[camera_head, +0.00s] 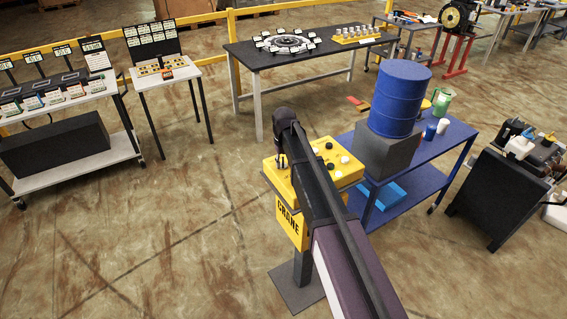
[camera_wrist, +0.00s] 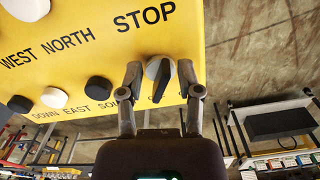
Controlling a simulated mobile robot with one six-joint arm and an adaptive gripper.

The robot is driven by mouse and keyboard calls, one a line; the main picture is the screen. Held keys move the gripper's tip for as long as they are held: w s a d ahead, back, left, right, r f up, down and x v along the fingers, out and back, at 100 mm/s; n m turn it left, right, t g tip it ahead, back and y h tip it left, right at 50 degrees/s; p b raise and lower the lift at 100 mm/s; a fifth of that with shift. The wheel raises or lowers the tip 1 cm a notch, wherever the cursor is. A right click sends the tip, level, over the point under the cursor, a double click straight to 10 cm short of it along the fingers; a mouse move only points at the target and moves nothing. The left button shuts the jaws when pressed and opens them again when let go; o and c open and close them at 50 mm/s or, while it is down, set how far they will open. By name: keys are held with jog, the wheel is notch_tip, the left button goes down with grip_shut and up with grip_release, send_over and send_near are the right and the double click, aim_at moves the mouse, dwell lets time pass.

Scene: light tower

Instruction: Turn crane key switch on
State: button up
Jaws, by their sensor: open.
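The yellow crane control panel (camera_head: 350,178) stands on a post with a CRANE label on its front. The crane key switch (camera_wrist: 160,80), a pale round base with a black knob, is near the panel's edge below STOP in the wrist view. My gripper (camera_wrist: 159,70) is open, with one finger on each side of the switch. Whether the fingers touch it I cannot tell. In the head view my gripper (camera_head: 281,164) is over the left end of the panel and the switch is not discernible there.
Several black and white buttons (camera_wrist: 54,97) share the panel. A blue barrel (camera_head: 400,98) on a dark block stands on a blue table (camera_head: 447,148) just right of the panel. Open floor (camera_head: 170,230) lies to the left.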

jog(key=shift+r+p, duration=6.9)
jog(key=s+d+f+m+b, duration=0.2)
jog(key=s+d+f+b, duration=0.5)
jog(key=s+d, duration=0.3)
jog(key=s+d+f+m+b, duration=0.2)
jog(key=s+d+f+b, duration=0.6)
jog(key=s+d, duration=0.3)
jog(key=shift+s+d, duration=0.25)
jog(key=shift+s, duration=0.75)
jog(key=shift+s+d+m, duration=0.3)
jog(key=shift+s+d, duration=0.15)
jog(key=shift+s, duration=0.4)
